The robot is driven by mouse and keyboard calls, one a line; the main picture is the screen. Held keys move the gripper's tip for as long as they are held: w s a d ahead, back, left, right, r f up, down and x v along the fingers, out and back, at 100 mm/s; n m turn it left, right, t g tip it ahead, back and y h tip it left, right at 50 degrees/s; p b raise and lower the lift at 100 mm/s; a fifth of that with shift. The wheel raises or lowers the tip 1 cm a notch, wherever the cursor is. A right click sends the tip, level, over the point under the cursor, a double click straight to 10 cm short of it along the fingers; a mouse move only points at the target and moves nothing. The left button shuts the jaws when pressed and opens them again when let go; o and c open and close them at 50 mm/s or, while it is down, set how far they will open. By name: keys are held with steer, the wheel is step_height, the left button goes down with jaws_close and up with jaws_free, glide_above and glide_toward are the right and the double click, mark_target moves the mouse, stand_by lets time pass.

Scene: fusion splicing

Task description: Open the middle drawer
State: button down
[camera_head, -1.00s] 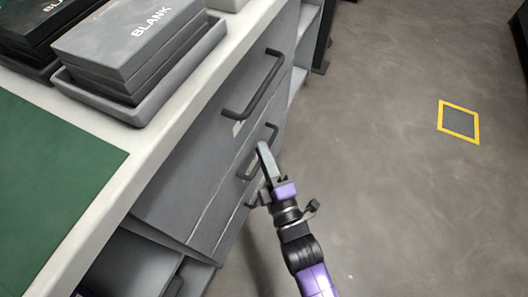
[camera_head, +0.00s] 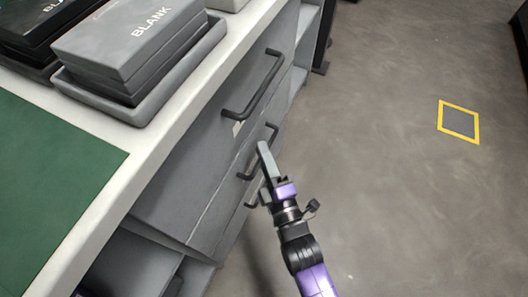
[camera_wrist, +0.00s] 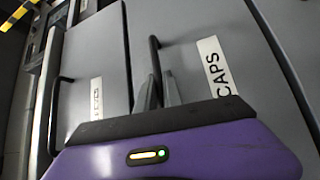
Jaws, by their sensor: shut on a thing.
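The middle drawer (camera_head: 226,190) is a grey front in the bench, flush with its neighbours as far as I can tell. Its dark bar handle (camera_head: 271,132) shows partly behind my gripper (camera_head: 263,148). In the wrist view a drawer front with a white CAPS label (camera_wrist: 215,66) carries a dark handle (camera_wrist: 154,48). My gripper (camera_wrist: 159,90) is shut on that handle near its lower end. The fingers hide part of the bar.
Grey boxes marked BLANK (camera_head: 130,40) sit in a tray (camera_head: 140,112) on the bench.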

steer(key=shift+d, duration=0.1)
stand_by(0.3)
steer(key=s+d+p, duration=0.2)
steer(key=s+d, duration=0.2)
steer(key=d, duration=0.8)
steer(key=s+d+p, duration=0.3)
steer(key=s+d, duration=0.2)
steer(key=d, duration=0.7)
steer(key=shift+d, duration=0.2)
steer(key=c, duration=1.8)
jaws_free()
steer(key=shift+o, duration=0.2)
steer(key=p+v, duration=0.1)
steer(key=v, duration=0.6)
steer(key=shift+s+d, duration=0.2)
steer(key=shift+s, duration=0.15)
